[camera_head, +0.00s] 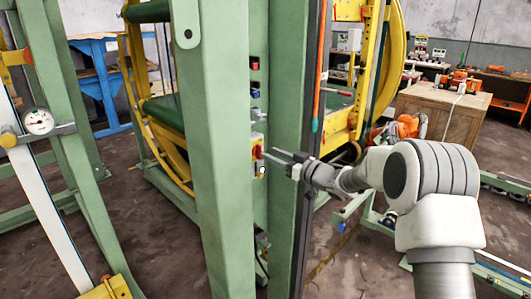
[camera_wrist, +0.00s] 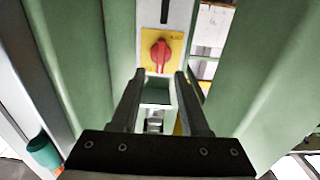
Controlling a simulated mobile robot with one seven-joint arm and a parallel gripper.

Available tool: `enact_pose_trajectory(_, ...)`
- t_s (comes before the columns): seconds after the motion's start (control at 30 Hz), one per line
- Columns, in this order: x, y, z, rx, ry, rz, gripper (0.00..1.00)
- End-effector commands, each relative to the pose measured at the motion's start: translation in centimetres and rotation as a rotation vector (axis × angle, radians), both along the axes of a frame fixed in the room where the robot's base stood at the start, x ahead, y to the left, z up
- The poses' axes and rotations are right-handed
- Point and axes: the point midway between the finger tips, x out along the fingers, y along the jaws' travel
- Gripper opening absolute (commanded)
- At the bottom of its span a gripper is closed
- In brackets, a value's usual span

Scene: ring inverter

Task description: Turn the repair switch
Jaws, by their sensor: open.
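The repair switch is a red rotary knob (camera_wrist: 160,56) on a yellow plate (camera_wrist: 176,42), fixed to a green post. In the wrist view it sits just beyond my fingertips, near the middle between them and slightly above. My gripper (camera_wrist: 158,76) is open and empty, with a finger on each side below the knob. In the head view the yellow plate and red knob (camera_head: 257,151) show at the edge of the green post, and my gripper (camera_head: 276,156) reaches in from the right close to it. I cannot tell whether the fingers touch the knob.
Green posts (camera_head: 225,180) stand close on both sides of my gripper, leaving a narrow gap. Small red and blue buttons (camera_head: 255,78) sit above the switch. A metal part (camera_wrist: 154,122) shows between my fingers lower down. A wooden crate (camera_head: 440,112) stands at the right back.

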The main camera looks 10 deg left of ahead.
Motion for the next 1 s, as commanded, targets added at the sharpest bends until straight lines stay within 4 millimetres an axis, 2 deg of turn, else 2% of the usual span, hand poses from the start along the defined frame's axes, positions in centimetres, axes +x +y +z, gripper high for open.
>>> enact_pose_trajectory(0.1,0.9,1.6,-0.1,-0.001,-0.001,0.002,0.45)
enact_pose_trajectory(0.23,1.5,2.6,0.0,0.001,-0.001,0.001,0.45)
enact_pose_trajectory(0.63,1.8,3.1,0.0,-0.001,-0.001,0.000,0.45)
enact_pose_trajectory(0.67,1.8,3.1,0.0,-0.001,-0.001,0.000,0.41)
enact_pose_trajectory(0.9,1.8,3.1,0.0,-0.001,-0.001,0.000,0.00)
enact_pose_trajectory(1.0,1.8,3.1,0.0,-0.001,-0.001,0.000,0.00)
